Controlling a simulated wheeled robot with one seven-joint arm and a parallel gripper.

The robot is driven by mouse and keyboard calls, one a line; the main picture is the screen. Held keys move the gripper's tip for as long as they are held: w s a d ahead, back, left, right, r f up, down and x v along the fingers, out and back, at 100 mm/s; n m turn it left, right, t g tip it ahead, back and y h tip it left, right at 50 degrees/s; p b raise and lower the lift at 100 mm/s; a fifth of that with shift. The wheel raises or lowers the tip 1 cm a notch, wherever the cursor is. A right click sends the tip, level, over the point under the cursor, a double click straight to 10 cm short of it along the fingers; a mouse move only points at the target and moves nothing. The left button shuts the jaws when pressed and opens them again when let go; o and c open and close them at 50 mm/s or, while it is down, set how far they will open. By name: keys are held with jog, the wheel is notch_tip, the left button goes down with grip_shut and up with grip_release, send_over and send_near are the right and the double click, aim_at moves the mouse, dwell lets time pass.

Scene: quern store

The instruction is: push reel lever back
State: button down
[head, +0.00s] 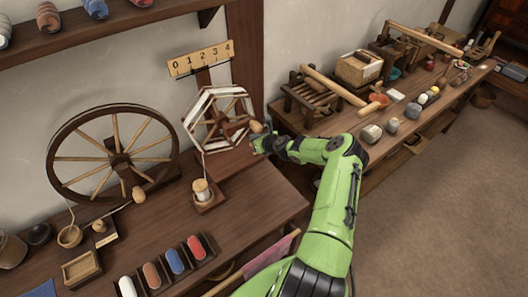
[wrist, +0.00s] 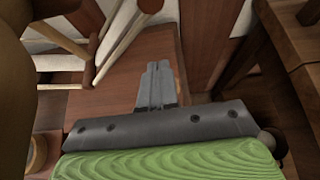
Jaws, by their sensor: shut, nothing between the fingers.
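The reel (head: 190,118), a skeletal wooden wheel wound with pale thread, stands at the back right of the dark bench. A short lever with a round tan knob (head: 256,127) sticks out at its right side. My gripper (head: 258,146) is at the knob, just below it in the head view; I cannot tell whether they touch. In the wrist view my grey fingers (wrist: 156,84) are together and empty, over brown wood. Reel bars (wrist: 62,38) show at upper left there. A large blurred tan shape (wrist: 12,100) fills the left edge, perhaps the knob.
A number plate (head: 201,59) marked 0 to 4 hangs above the reel. A big spoked wheel (head: 116,160) stands left. A thread spool (head: 202,190) stands in front of the reel. A second bench (head: 290,120) with tools and stones is to the right.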

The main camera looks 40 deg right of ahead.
jog(key=shift+w, duration=0.6)
jog(key=shift+r, duration=0.1)
dwell(1.1)
jog(key=shift+r+p, duration=0.7)
jog(key=shift+r, duration=0.05)
jog(key=shift+f, duration=0.1)
jog(key=p+v, duration=0.2)
jog(key=v, duration=1.3)
jog(key=shift+s+p, duration=0.4)
jog(key=shift+a, duration=0.1)
